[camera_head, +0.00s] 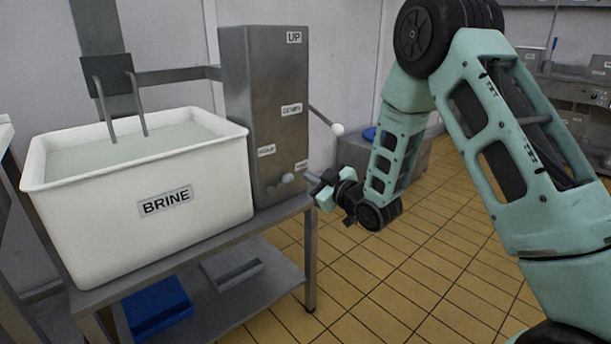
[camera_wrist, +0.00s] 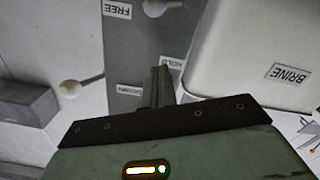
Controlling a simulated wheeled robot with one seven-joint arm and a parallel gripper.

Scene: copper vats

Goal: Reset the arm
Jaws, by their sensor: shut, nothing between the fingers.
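My gripper (camera_head: 314,186) is shut and empty, beside the lower front of a grey metal control box (camera_head: 262,90). Its closed fingers (camera_wrist: 160,82) point at the box in the wrist view; whether they touch it I cannot tell. A lever with a white ball end (camera_head: 338,129) sticks out from the box's right side, above my gripper; it also shows in the wrist view (camera_wrist: 69,88). A small pale knob (camera_head: 288,178) sits low on the box, just left of my fingers. Labels on the box read UP (camera_head: 293,37), HOLD (camera_wrist: 173,62), DOWN (camera_wrist: 135,90) and FREE (camera_wrist: 117,9).
A white BRINE tub (camera_head: 150,225) stands left of the box on a metal table (camera_head: 308,262). Two bent rods (camera_head: 142,105) hang from a dark plate into its liquid. A blue tray (camera_head: 158,306) lies on the lower shelf. Tiled floor (camera_head: 400,285) is open at right.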

